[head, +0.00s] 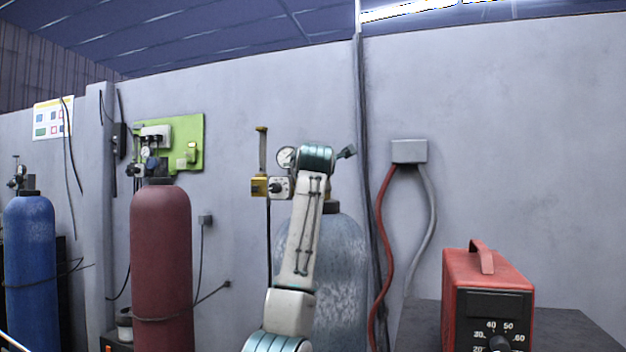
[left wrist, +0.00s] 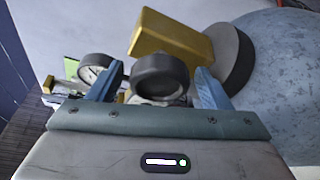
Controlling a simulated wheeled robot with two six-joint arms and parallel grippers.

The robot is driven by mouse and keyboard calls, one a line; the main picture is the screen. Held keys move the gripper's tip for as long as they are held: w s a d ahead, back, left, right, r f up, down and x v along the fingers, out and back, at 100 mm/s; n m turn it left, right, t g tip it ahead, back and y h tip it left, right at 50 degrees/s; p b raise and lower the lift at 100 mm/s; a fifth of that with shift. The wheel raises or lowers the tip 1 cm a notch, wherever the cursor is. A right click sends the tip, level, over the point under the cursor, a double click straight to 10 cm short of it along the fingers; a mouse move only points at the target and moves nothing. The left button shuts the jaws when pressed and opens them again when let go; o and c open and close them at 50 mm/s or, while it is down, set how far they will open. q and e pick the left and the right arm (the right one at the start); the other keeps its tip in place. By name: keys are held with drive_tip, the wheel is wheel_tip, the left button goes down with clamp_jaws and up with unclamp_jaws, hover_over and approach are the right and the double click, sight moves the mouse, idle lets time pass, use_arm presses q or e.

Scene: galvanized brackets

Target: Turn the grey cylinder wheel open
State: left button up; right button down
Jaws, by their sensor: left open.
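The grey cylinder (head: 340,280) stands against the wall in the head view, partly hidden by my left arm. In the left wrist view its pale body (left wrist: 285,80) is at the right, with a dark collar (left wrist: 232,60) and a yellow valve block (left wrist: 170,38). A dark round knob, seemingly the wheel (left wrist: 160,79), faces the camera. My left gripper (left wrist: 157,88) is open, with its two blue fingers on either side of the knob. I cannot tell whether they touch it. My right gripper is not in view.
A pressure gauge (head: 286,157) is close to my left arm; it also shows beside the left finger (left wrist: 95,68). A red cylinder (head: 160,250) and a blue cylinder (head: 30,265) stand left. A red machine (head: 487,300) sits on a dark table (head: 560,330) at right.

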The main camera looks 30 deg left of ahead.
use_arm(q)
drive_tip(key=b+v, duration=0.4)
drive_tip(key=v, duration=0.6)
drive_tip(key=shift+s, duration=0.25)
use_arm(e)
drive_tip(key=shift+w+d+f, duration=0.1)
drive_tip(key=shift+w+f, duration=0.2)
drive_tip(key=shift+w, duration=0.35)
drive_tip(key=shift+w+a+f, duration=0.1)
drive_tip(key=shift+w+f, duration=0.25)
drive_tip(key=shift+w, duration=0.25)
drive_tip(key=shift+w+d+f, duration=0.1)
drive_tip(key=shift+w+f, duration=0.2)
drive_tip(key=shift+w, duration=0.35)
use_arm(q)
drive_tip(key=shift+d, duration=0.1)
